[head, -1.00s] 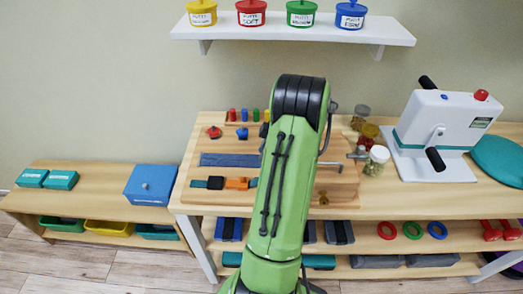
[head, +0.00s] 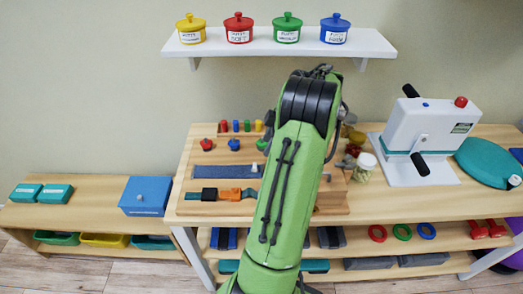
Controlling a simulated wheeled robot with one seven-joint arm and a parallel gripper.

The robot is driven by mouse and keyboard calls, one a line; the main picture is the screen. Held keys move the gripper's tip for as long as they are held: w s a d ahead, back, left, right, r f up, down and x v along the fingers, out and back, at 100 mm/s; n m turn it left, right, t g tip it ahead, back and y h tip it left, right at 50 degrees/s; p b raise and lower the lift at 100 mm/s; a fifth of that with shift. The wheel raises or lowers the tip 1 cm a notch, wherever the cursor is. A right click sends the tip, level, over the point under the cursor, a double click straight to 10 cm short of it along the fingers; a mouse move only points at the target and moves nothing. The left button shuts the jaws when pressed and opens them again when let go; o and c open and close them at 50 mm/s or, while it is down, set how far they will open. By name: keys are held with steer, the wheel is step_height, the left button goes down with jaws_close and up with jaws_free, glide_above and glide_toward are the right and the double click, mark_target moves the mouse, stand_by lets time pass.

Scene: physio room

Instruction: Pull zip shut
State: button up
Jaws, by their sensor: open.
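A wooden activity board (head: 187,209) lies on the table. A dark blue fabric strip (head: 225,171), which looks like the zip, runs across it from left to right. A small pale piece (head: 254,167) shows near the right end of the visible strip; I cannot tell if it is the zip's pull. My green arm covers the strip's right end and much of the board's right side. My gripper is hidden behind the arm, so its place relative to the zip does not show.
Colored pegs (head: 236,126), knobs (head: 234,144) and an orange-and-black strap (head: 222,194) are on the board. Jars (head: 364,168) and a white hand-crank machine (head: 431,135) stand to the right. A shelf (head: 275,46) with putty pots hangs above. A low bench (head: 86,215) is left.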

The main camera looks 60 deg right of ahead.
steer(key=p+v, duration=0.2)
steer(key=v, duration=0.4)
